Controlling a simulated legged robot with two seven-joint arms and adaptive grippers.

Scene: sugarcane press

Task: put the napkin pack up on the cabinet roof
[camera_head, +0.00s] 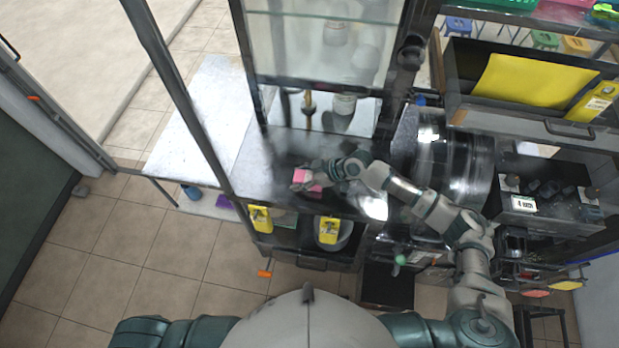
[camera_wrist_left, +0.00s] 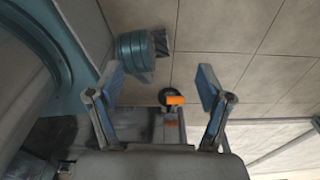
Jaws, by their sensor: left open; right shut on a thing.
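A pink pack (camera_head: 313,178), which looks like the napkin pack, is in my right gripper (camera_head: 301,179). The right gripper is shut on it, and the fingers hide part of it. They are over the dark metal counter top (camera_head: 270,160) in front of the glass cabinet (camera_head: 310,45). I cannot tell whether the pack touches the counter. Which surface is the cabinet roof is not clear. My left gripper (camera_wrist_left: 160,85) is open and empty in the left wrist view, above the floor. It does not show in the head view.
The steel press drum (camera_head: 455,155) stands right of the counter.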

